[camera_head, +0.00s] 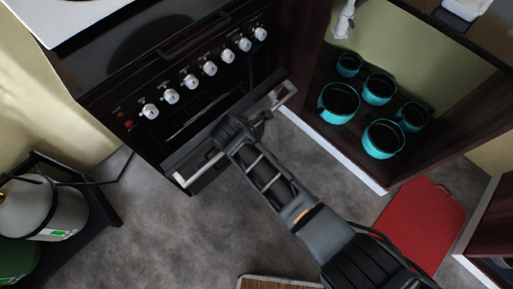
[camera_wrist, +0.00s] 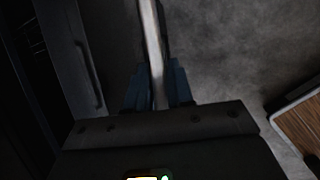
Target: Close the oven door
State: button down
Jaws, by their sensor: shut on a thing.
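The black oven (camera_head: 185,60) has a row of white knobs, and its door (camera_head: 187,155) stands partly open below them. A pale handle bar (camera_head: 202,171) runs along the door's outer edge. My gripper (camera_head: 240,127) is at the middle of this bar, and my arm partly hides the bar and door there. In the wrist view, the bar (camera_wrist: 152,40) passes between the two fingers of my gripper (camera_wrist: 160,88), which are shut on it. The dark door panel (camera_wrist: 75,50) lies left of the bar.
Gas cylinders (camera_head: 32,208) stand in a black rack at the left. An open cupboard (camera_head: 345,165) with several teal pots (camera_head: 340,101) is right of the oven. A red board (camera_head: 422,215) lies at the lower right. Grey floor (camera_head: 210,235) in front is mostly clear.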

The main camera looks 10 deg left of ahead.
jog(key=shift+g+h, duration=0.6)
jog(key=shift+h, duration=0.1)
jog(key=w+a+b, duration=0.2)
jog(key=w+a+r+b, duration=0.1)
jog(key=w+a+b, duration=0.1)
jog(key=a, duration=0.1)
jog(key=w+a+r+b, duration=0.1)
jog(key=w+a+b, duration=0.1)
jog(key=shift+a+r+b, duration=0.1)
jog(key=shift+a+b, duration=0.2)
jog(key=shift+a, duration=0.05)
jog(key=shift+w+a+r+b, duration=0.3)
jog(key=shift+w+a+b, duration=0.05)
jog(key=shift+a+b, duration=0.15)
jog(key=shift+r, duration=0.1)
jog(key=c, duration=1.1)
grip_release()
jog(key=shift+w+a, duration=0.1)
jog(key=shift+a, duration=0.05)
jog(key=shift+d, duration=0.2)
